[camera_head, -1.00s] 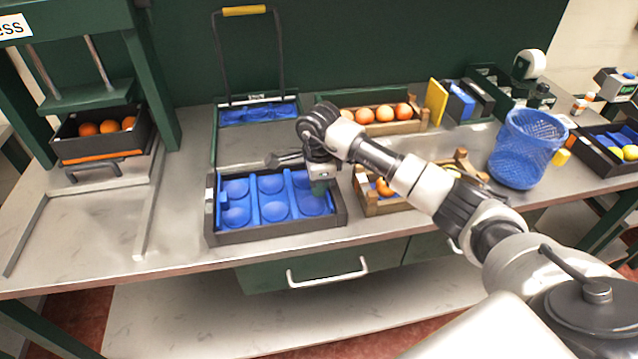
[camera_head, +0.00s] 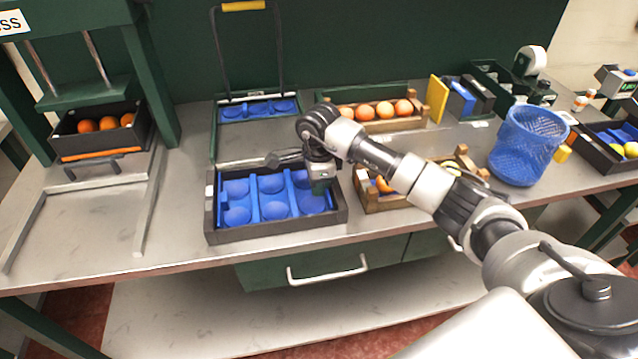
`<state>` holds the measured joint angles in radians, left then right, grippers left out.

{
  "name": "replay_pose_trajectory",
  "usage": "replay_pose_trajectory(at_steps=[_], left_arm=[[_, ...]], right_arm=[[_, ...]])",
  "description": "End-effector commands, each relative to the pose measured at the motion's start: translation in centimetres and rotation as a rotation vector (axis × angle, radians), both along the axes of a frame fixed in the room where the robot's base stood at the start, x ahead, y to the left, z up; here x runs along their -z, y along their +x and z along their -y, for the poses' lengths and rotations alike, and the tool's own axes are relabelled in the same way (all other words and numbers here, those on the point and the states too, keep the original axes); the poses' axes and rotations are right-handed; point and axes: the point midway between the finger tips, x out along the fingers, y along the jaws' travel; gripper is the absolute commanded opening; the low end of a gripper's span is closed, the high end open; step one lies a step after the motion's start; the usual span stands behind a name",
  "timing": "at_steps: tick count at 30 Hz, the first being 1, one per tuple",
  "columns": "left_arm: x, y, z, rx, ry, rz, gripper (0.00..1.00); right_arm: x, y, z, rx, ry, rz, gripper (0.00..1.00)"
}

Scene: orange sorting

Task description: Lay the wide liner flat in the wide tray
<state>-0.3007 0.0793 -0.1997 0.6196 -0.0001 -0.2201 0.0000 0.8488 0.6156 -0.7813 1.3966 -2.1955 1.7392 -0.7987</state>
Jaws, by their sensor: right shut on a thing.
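The wide liner (camera_head: 237,198) is a blue sheet with rows of round cups. It sits inside the wide tray (camera_head: 282,232), a dark open tray near the front edge of the bench. The liner looks roughly level, with its left edge beside the tray's left wall; I cannot tell whether it lies fully flat. My right gripper (camera_head: 321,188) is over the liner's right part, shut on the liner near the tray's right end. Its fingertips and the grasped part are mostly hidden by the gripper body. My left gripper is not in view.
A wooden crate (camera_head: 384,207) with fruit stands close to the tray's right side. Another crate (camera_head: 380,124) of oranges, a blue mesh basket (camera_head: 527,147) and a blue-lined tray (camera_head: 258,110) stand behind. A press with a tray of oranges (camera_head: 103,145) is at left.

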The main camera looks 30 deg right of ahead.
Motion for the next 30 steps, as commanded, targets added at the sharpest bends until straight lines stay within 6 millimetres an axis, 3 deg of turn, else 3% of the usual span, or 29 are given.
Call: replay_pose_trajectory(at_steps=[22, 23, 24, 28, 30], left_arm=[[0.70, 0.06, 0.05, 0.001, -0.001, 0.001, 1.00], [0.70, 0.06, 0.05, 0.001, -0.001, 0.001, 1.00], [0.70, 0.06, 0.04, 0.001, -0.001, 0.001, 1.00], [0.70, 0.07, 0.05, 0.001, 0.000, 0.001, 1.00], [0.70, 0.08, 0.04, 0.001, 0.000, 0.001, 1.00]], right_arm=[[0.80, 0.04, 0.02, 0.001, 0.000, 0.002, 0.00], [0.80, 0.04, 0.02, 0.001, 0.000, 0.002, 0.21], [0.80, 0.04, 0.02, 0.001, 0.000, 0.002, 0.27], [0.81, 0.03, 0.02, 0.001, 0.001, 0.001, 0.46], [0.81, 0.03, 0.02, 0.001, 0.001, 0.001, 0.46]])
